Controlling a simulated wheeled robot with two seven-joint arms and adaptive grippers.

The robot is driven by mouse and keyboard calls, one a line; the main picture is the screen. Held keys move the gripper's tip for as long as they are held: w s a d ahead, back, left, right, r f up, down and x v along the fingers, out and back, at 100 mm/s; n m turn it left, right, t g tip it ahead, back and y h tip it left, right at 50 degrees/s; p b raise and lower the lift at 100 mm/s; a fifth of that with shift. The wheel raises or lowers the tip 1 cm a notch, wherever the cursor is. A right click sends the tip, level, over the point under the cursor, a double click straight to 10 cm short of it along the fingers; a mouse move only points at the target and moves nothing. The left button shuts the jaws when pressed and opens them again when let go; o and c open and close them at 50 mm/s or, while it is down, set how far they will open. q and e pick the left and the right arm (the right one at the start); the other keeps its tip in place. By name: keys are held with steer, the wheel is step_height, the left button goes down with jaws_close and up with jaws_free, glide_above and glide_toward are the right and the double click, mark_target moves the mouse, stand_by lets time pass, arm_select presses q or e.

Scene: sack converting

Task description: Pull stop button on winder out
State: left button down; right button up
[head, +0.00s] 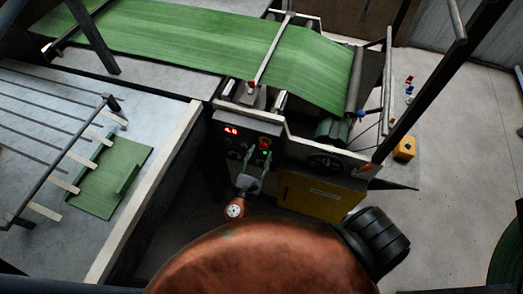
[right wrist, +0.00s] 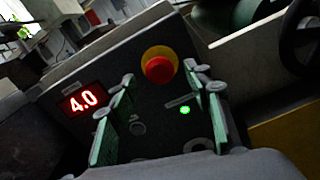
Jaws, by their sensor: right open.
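The stop button (right wrist: 159,68) is a round red mushroom head on a yellow collar, on the dark control panel (right wrist: 140,110) of the winder. It also shows small in the head view (head: 265,141). My right gripper (head: 257,162) is in front of the panel. In the right wrist view its green-padded fingers (right wrist: 160,77) are open, one on either side of the line to the button, with nothing between them. The button appears just beyond the fingertips; I cannot tell the exact gap. My left gripper is not in view.
A red display (right wrist: 83,101) reads 4.0 and a green lamp (right wrist: 185,110) is lit on the panel. A yellow box (head: 318,197) is at the panel's lower right. Green web (head: 210,40) runs over the machine above. A handwheel (head: 325,162) sits right of the panel.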

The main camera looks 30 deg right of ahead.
steer(key=v, duration=0.9)
steer(key=shift+s+a, duration=0.15)
steer(key=shift+a, duration=0.05)
steer(key=s+d+f+m+g+y, duration=0.2)
steer(key=s+f+y, duration=0.1)
steer(key=f, duration=0.9)
steer(key=s+d+f+m+g+y, duration=0.15)
steer(key=s+f, duration=0.25)
steer(key=f, duration=0.8)
steer(key=s+d+f+m+g+y, duration=0.1)
steer(key=s+d+f+g+y, duration=0.2)
steer(key=f, duration=0.9)
steer(key=s+d+f+m+g+y, duration=0.1)
steer(key=s+d+f+m+y, duration=0.1)
steer(key=s+f+m, duration=0.4)
steer(key=s+d+f+m+g+y, duration=0.2)
steer(key=s+f+m, duration=0.3)
steer(key=s, duration=0.9)
steer(key=s+d+f+m+g+y, duration=0.1)
steer(key=s+d+f+m+y, duration=0.1)
steer(key=s+f+m, duration=0.4)
steer(key=s+f, duration=0.1)
steer(key=s, duration=0.3)
steer(key=shift+s+f+m, duration=0.15)
steer(key=shift+f+m, duration=0.1)
steer(key=shift+m, duration=0.1)
